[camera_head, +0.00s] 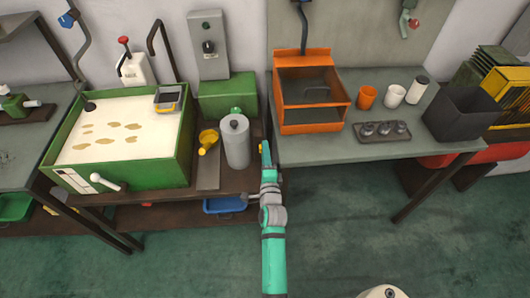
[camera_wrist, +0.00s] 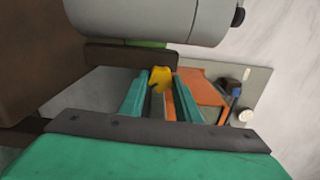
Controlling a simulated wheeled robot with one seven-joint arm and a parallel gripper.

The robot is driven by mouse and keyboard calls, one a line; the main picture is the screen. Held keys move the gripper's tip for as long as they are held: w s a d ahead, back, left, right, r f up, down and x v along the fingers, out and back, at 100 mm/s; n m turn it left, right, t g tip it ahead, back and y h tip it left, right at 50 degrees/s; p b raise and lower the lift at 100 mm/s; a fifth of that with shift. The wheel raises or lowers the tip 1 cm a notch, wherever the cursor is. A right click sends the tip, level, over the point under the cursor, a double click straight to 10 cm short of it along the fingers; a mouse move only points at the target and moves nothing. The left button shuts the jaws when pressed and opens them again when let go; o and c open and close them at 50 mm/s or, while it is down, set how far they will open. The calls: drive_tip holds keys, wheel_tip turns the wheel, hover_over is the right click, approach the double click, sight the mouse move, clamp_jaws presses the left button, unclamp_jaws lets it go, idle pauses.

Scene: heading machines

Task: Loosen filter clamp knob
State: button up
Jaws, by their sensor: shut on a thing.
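The grey filter canister (camera_head: 236,145) stands on the brown bench, just left of my gripper (camera_head: 265,152). In the wrist view the canister (camera_wrist: 150,18) lies across the top of the picture. A yellow knob (camera_wrist: 160,77) sits between the two teal fingers of my gripper (camera_wrist: 161,85), close below the canister. My gripper is shut on this knob. The clamp itself and the knob's stem are mostly hidden.
An orange open bin (camera_head: 310,125) stands on the grey table close to my arm's right. The green floor in front is mostly clear.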

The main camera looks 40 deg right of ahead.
drive_tip(key=shift+f+m, duration=0.1)
drive_tip(key=shift+m, duration=0.5)
drive_tip(key=o, duration=1.1)
drive_tip(key=shift+c, duration=0.2)
drive_tip(key=shift+s, duration=0.15)
drive_tip(key=v, duration=1)
drive_tip(key=shift+s, duration=0.25)
drive_tip(key=shift+a, duration=0.2)
